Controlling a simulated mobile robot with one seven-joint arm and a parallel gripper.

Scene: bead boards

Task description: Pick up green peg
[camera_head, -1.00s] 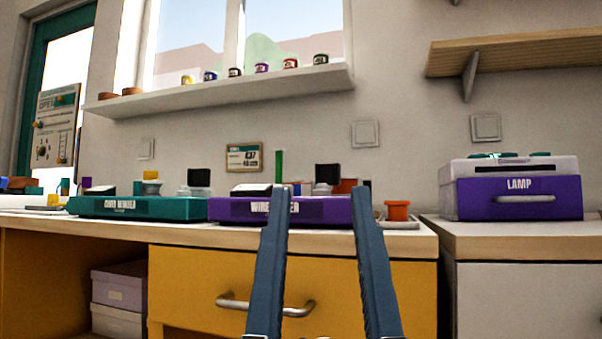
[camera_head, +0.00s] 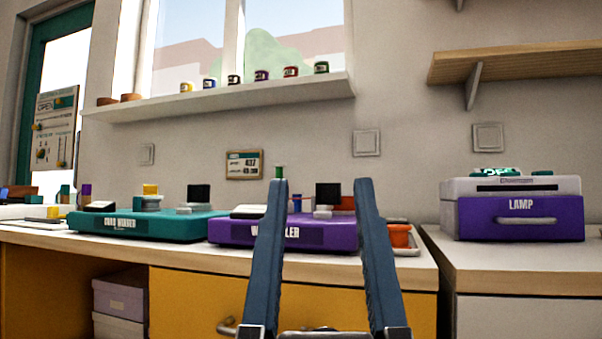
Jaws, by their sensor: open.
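The green peg (camera_head: 279,172) shows only as a short tip just above my gripper's left finger; the finger hides the rest. It appears to stand at the purple board (camera_head: 232,231) on the counter. My gripper (camera_head: 321,184) is open and empty, its two blue fingers pointing away from me in front of the purple board. The peg lines up with the left fingertip, not the gap between the fingers. I cannot tell how far beyond the fingertips it stands.
A teal board (camera_head: 140,226) lies left of the purple one. A purple lamp box (camera_head: 520,218) stands on the right counter. A window shelf (camera_head: 220,98) with several small jars is above.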

